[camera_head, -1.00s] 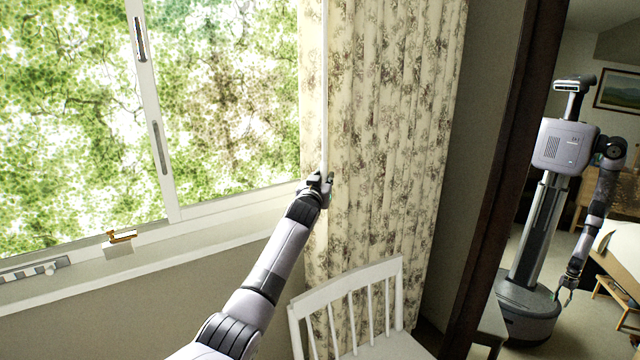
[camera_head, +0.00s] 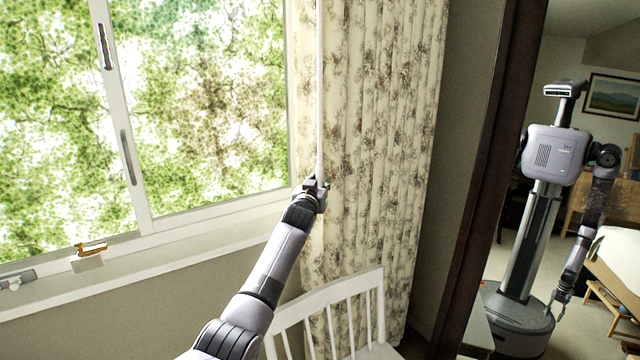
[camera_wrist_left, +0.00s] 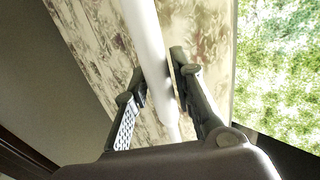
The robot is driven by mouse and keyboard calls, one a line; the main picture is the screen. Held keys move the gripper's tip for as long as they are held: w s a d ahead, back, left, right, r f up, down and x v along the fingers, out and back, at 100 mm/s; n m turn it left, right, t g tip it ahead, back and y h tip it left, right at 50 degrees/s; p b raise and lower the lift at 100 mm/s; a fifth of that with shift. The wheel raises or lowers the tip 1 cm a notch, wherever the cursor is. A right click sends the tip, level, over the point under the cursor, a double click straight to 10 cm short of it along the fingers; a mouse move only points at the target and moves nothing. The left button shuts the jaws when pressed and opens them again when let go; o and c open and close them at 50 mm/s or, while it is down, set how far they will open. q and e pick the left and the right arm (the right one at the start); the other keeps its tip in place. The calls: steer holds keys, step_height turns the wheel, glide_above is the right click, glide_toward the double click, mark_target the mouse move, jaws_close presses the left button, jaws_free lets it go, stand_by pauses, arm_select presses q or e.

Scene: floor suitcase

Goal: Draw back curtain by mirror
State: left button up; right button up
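The curtain (camera_head: 385,120), cream with a dark floral print, hangs in folds between the window and the mirror. A thin white rod (camera_head: 319,100) hangs down in front of its left part. My left gripper (camera_head: 315,188) is at the rod's lower part, in front of the curtain. In the left wrist view, the two fingers (camera_wrist_left: 158,82) close on the white rod (camera_wrist_left: 147,40) from both sides, with the curtain (camera_wrist_left: 105,60) behind. The dark-framed mirror (camera_head: 525,190) at the right reflects my body and a lowered arm. My right gripper shows only in that reflection, too small to read.
A white slatted chair (camera_head: 335,305) stands below my left gripper, in front of the curtain. A wall strip lies between curtain and mirror.

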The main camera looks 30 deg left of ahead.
arm_select(q)
steer(key=o, duration=0.3)
steer(key=v, duration=1.2)
stand_by(0.6)
